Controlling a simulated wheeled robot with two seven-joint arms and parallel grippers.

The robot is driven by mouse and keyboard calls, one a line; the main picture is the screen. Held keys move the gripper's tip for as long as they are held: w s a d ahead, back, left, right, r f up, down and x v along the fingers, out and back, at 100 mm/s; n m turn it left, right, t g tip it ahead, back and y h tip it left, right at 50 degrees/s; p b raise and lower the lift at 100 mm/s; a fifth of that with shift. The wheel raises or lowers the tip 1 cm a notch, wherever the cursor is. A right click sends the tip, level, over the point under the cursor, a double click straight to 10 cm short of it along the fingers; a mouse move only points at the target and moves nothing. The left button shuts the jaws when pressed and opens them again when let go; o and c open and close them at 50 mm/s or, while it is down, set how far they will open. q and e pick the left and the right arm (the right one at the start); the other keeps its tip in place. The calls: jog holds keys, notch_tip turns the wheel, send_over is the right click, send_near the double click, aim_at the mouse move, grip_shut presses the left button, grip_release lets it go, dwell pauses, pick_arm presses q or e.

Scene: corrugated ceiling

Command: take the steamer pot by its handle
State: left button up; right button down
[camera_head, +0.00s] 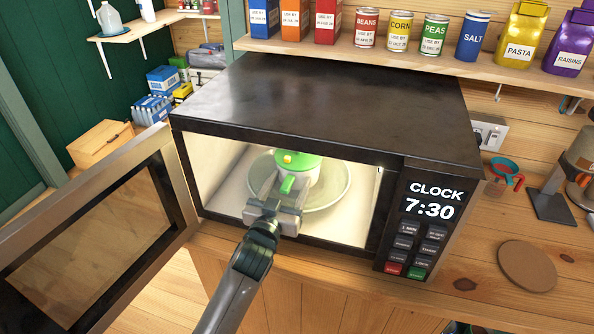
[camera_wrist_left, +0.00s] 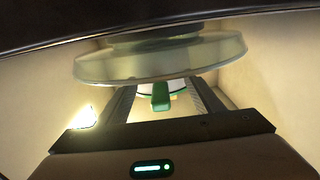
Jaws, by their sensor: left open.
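The steamer pot (camera_head: 300,160) has a green lid with a small yellow spot and stands on the glass turntable (camera_head: 335,193) inside the lit microwave. Its green handle (camera_head: 288,184) points out toward the microwave opening. My left gripper (camera_head: 284,192) reaches in through the opening with its jaws open, one finger on each side of the handle. In the left wrist view the green handle (camera_wrist_left: 160,97) shows between the two fingers, with gaps on both sides. The gripper hides the lower front of the pot. My right gripper is not in view.
The microwave (camera_head: 330,100) has its door (camera_head: 95,240) swung open to the left. Its frame closely bounds the opening above and below my left arm. A shelf with cans and boxes hangs above. A round wooden board (camera_head: 527,265) lies on the counter at right.

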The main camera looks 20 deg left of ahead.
pick_arm(q)
jog(key=shift+c, duration=0.7)
grip_shut()
jog(key=shift+r, duration=0.1)
jog(key=shift+s+r+b, duration=0.2)
jog(key=shift+r+b, duration=0.05)
jog(key=shift+b, duration=0.25)
notch_tip(320, 180, up, 6)
jog(key=shift+s+r+b, duration=0.1)
jog(key=shift+r+b, duration=0.15)
jog(key=shift+b, duration=0.45)
jog(key=s+p, duration=0.5)
jog(key=s, duration=1.4)
jog(key=shift+s+a, duration=0.2)
jog(key=shift+a, duration=0.15)
